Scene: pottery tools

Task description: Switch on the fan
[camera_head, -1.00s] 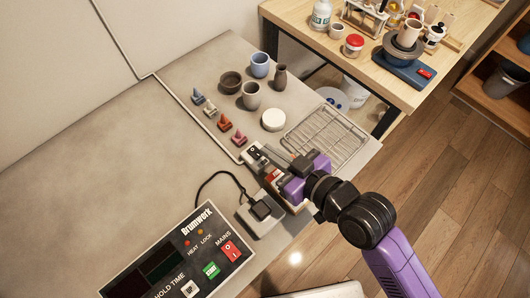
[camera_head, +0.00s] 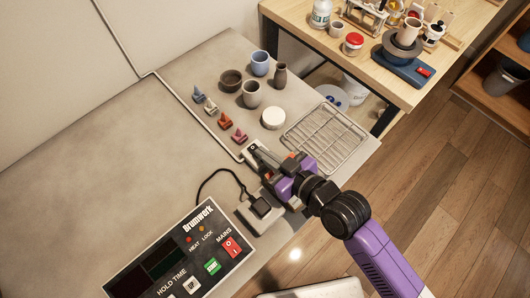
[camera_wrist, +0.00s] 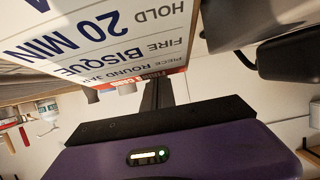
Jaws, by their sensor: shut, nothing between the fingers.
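I cannot pick out a fan for certain in either view. A small white box with a dark switch face (camera_head: 252,151) sits at the end of a cable channel on the grey table in the head view. My gripper (camera_head: 262,153) is shut and empty, pointing left, with its tips at or just beside this box; contact cannot be told. In the wrist view my dark fingers (camera_wrist: 156,94) are together beyond the purple body. A white card (camera_wrist: 95,32) with upside-down text fills the upper left there. The switch position is unclear.
A power block with a black plug (camera_head: 262,208) lies close below my gripper. A control panel (camera_head: 180,255) with a red switch is in front. A wire rack (camera_head: 326,138), a white round block (camera_head: 273,118), pots and small coloured cones stand behind. The table's left is clear.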

